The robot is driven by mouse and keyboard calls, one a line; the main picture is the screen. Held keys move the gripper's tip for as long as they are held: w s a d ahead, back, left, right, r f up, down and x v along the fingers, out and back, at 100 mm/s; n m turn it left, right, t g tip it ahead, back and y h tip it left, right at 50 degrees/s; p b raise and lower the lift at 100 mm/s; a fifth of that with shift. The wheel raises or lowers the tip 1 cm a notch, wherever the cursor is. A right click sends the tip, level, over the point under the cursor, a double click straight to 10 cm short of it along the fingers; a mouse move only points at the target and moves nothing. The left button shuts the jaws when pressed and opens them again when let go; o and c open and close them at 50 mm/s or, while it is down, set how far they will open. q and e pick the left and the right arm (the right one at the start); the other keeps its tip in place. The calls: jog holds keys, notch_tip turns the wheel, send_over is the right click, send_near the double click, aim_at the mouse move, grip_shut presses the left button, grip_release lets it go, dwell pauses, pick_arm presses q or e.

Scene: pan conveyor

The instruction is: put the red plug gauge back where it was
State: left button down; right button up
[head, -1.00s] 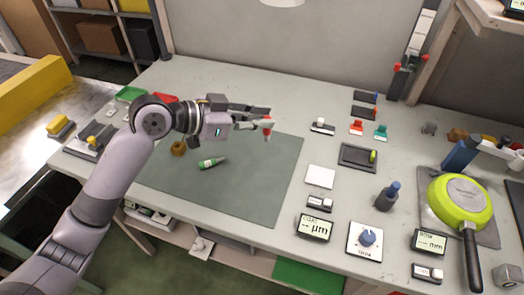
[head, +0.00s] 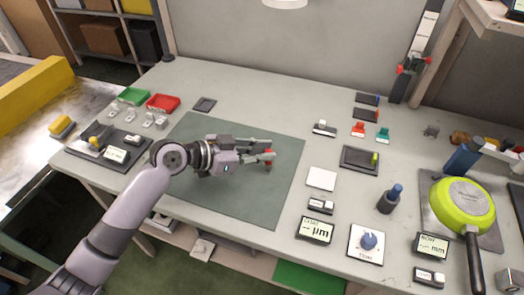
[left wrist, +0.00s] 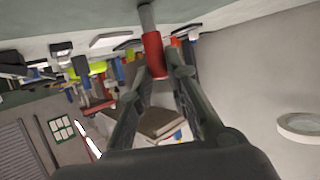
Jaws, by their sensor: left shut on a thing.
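My left gripper (head: 266,158) is shut on the red plug gauge (head: 268,155), over the right part of the dark green mat (head: 260,205). In the left wrist view the gauge's red body (left wrist: 154,55) is between the fingertips (left wrist: 158,70), and its grey end (left wrist: 147,18) points toward the mat surface. I cannot tell if that end touches the mat. A red holder (head: 358,130) and a teal holder (head: 382,135) stand right of the mat. My right gripper is not in view.
Red (head: 163,102) and green (head: 132,96) bins stand at the back left. A green pan (head: 460,205), a blue-topped bottle (head: 388,200) and displays crowd the right. The mat's front is clear.

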pick_arm(q)
jog(key=shift+f, duration=0.2)
jog(key=c, duration=1.9)
grip_release()
jog(key=shift+r, duration=0.1)
jog(key=o, duration=0.4)
jog(key=shift+c, duration=0.2)
jog(key=shift+r, duration=0.25)
jog(key=b+v, duration=0.1)
jog(key=v, duration=1.1)
jog(key=shift+w, duration=0.1)
